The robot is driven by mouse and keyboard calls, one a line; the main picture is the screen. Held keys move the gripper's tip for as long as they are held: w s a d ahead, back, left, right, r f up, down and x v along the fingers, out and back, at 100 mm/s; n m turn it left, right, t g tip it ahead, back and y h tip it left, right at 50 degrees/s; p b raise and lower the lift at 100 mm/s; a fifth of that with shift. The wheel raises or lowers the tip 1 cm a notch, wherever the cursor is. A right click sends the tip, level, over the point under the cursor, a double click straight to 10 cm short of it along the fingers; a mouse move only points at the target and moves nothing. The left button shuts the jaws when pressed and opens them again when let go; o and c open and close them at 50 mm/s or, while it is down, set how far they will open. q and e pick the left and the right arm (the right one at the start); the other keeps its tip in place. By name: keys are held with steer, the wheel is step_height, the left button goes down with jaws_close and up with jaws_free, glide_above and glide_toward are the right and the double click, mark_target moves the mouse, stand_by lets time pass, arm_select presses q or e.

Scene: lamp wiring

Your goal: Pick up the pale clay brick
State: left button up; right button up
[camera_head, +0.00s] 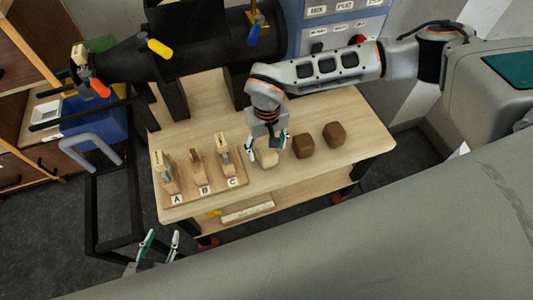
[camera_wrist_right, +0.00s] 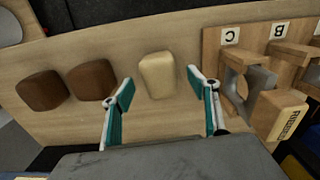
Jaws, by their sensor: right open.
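The pale clay brick (camera_head: 267,159) lies on the wooden table, just right of the labelled rack. In the right wrist view the pale brick (camera_wrist_right: 158,76) shows in the gap between my fingertips, apart from both. My right gripper (camera_head: 267,141) is over the brick, pointing down, and partly covers it. Its teal-padded fingers (camera_wrist_right: 159,82) are spread and hold nothing. My left gripper (camera_head: 163,236) is low at the bottom left of the head view, away from the table, with its fingers apart and nothing seen between them.
Two brown bricks (camera_head: 303,146) (camera_head: 334,134) lie right of the pale one. A wooden rack (camera_head: 202,187) with A, B, C labels and stands is close on its left. A large black tube (camera_head: 190,50) crosses behind the table. The table front is clear.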

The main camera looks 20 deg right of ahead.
steer(key=shift+f, duration=0.7)
steer(key=c, duration=1.5)
steer(key=shift+c, duration=0.7)
steer(key=shift+w+r, duration=0.1)
